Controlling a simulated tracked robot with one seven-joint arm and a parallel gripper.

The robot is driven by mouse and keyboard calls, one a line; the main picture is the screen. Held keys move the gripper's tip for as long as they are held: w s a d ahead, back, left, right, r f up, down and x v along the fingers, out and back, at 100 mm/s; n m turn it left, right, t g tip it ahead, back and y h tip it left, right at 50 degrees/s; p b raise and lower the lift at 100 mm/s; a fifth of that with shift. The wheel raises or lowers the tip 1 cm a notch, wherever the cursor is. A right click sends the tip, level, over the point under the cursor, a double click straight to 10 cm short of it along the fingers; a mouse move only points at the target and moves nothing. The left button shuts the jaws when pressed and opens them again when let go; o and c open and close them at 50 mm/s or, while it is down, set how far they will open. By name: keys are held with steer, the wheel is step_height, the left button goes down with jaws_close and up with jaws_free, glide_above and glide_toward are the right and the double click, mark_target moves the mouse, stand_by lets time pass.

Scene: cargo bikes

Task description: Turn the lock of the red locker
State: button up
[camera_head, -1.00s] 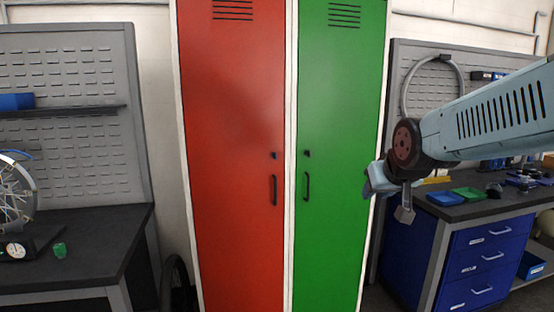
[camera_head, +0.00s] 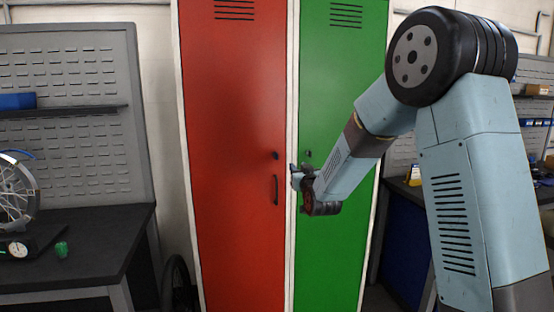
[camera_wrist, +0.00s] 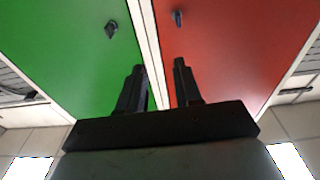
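The red locker (camera_head: 230,110) stands left of the green locker (camera_head: 340,75). The red locker's small dark lock (camera_head: 275,155) sits above its black handle (camera_head: 276,189). In the wrist view the lock (camera_wrist: 178,18) shows near the top on the red door (camera_wrist: 235,45), beyond my fingertips. My gripper (camera_head: 294,178) is in front of the seam between the doors, right of and slightly below the red lock. In the wrist view my gripper (camera_wrist: 158,66) has its two dark fingers apart, with nothing between them.
The green locker's lock (camera_wrist: 110,29) is close by on the green door, and its handle is hidden behind my arm in the head view. A workbench (camera_head: 70,235) with a wheel (camera_head: 15,195) stands at left. Another bench with blue drawers (camera_head: 400,235) is at right, partly hidden.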

mark_target(277, 157)
steer(key=w+a+f+t+y, duration=0.1)
steer(key=w+a+f+t, duration=0.15)
steer(key=a+f, duration=0.25)
steer(key=x, duration=1.3)
steer(key=shift+w+d+r, duration=0.1)
steer(key=shift+d+r, duration=0.05)
steer(key=shift+c, duration=0.3)
jaws_close()
steer(key=shift+d, duration=0.1)
